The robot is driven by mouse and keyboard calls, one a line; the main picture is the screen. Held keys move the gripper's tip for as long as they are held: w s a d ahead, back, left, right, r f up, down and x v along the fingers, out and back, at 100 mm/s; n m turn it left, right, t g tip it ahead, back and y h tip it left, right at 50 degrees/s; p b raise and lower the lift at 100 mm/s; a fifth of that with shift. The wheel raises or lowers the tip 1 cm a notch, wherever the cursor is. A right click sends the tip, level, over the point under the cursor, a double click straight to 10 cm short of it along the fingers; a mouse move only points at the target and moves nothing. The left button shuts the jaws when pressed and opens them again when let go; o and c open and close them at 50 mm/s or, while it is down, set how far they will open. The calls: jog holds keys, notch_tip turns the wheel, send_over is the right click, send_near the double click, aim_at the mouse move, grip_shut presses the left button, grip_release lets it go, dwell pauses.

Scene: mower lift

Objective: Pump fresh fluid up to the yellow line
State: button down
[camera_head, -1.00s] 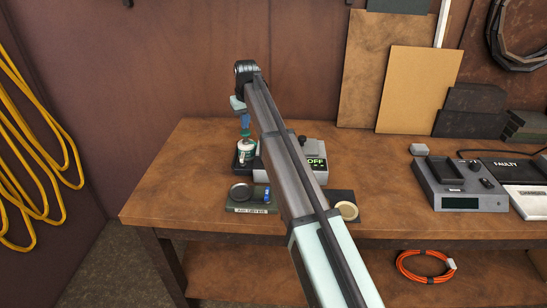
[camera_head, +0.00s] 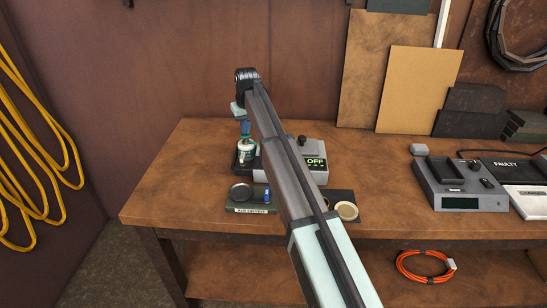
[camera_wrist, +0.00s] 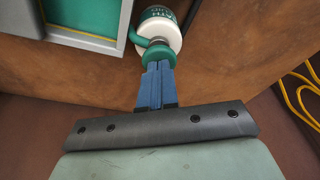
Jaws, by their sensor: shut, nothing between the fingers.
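A white pump bottle (camera_head: 245,152) with a dark green label and green pump head stands upright at the back left of the workbench. In the wrist view the bottle (camera_wrist: 162,32) is seen from above, its green pump head (camera_wrist: 158,53) right at my fingertips. My gripper (camera_wrist: 158,66) is shut, its blue fingers pointing down at the pump head and seeming to touch it. My gripper (camera_head: 245,128) also shows above the bottle in the head view. A grey bath unit (camera_head: 313,172) reading "OFF" is beside the bottle, partly behind my arm. Green fluid (camera_wrist: 85,15) shows inside a grey-rimmed basin. A yellow line (camera_wrist: 80,33) runs along its edge.
A small labelled tray (camera_head: 250,208) with a dark round recess and a blue item is in front. A round gold lid (camera_head: 347,210) lies right of my arm. A grey instrument (camera_head: 460,187) is farther right. The bench middle is clear.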

jog(key=shift+f, duration=0.55)
jog(key=shift+r, duration=2.75)
